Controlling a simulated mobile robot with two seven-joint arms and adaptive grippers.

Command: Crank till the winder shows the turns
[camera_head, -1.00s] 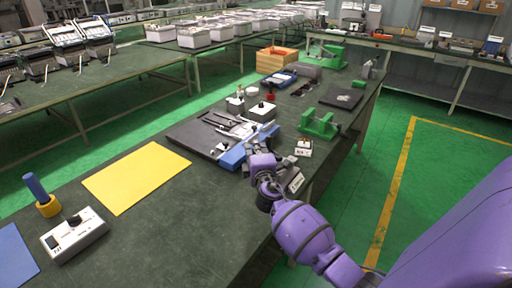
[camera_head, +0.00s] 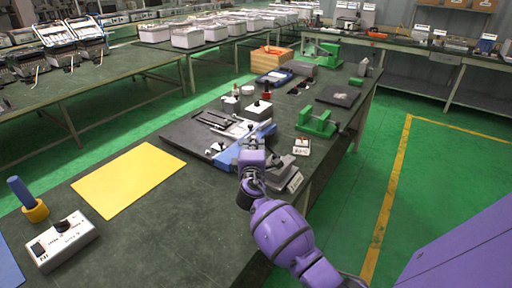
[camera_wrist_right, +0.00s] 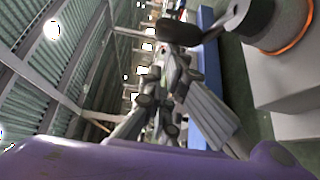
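A long blue block (camera_head: 243,146) at the edge of a dark board looks like the winder's base; I cannot make out a crank or a turns reading. My right gripper (camera_head: 252,152) is over its near right end, and its fingers are too small there to read. In the right wrist view the right gripper's grey finger links (camera_wrist_right: 165,85) show beside a dark rounded knob (camera_wrist_right: 181,32), with a blue bar (camera_wrist_right: 211,80) behind. I cannot tell whether the fingers touch the knob. A grey box (camera_head: 289,180) with a pale face stands right of the gripper, partly hidden. My left gripper is not in view.
Green clamp-like fixtures (camera_head: 316,122) and a small white labelled block (camera_head: 301,147) stand to the right. A yellow mat (camera_head: 128,180), a white switch box (camera_head: 62,241) and a blue rod in a yellow holder (camera_head: 28,200) are at the left. The bench between is clear.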

